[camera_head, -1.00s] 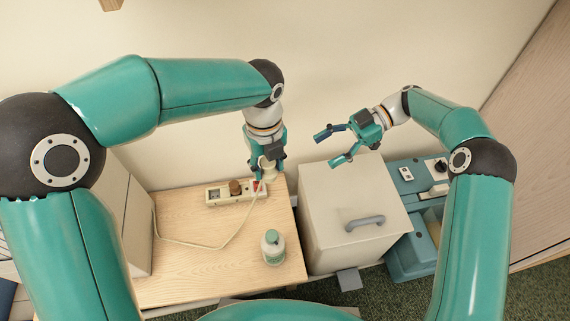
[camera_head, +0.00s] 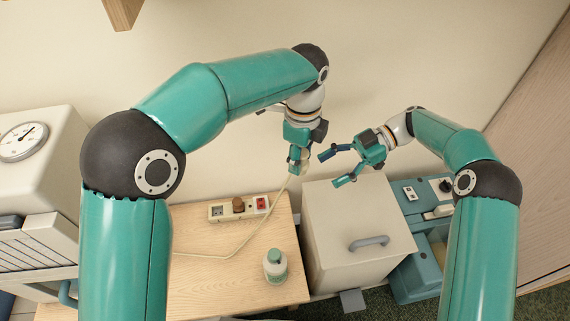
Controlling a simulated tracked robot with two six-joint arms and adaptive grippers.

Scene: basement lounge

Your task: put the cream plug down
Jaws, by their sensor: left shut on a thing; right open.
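My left gripper (camera_head: 298,165) is shut on the cream plug (camera_head: 296,171), which is small and mostly hidden by the fingers. It holds the plug in the air above the back right corner of the wooden table (camera_head: 210,285). A cream cord (camera_head: 262,218) runs from the plug down to the table top and off to the left. A cream power strip (camera_head: 227,213) lies at the back of the table, with a brown plug (camera_head: 238,205) in it and a red switch (camera_head: 262,203) at its right end. My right gripper (camera_head: 341,166) is open and empty, above the cream box.
A cream box with a grey handle (camera_head: 345,215) stands right of the table. A teal machine (camera_head: 415,235) is further right. The table's front middle is clear.

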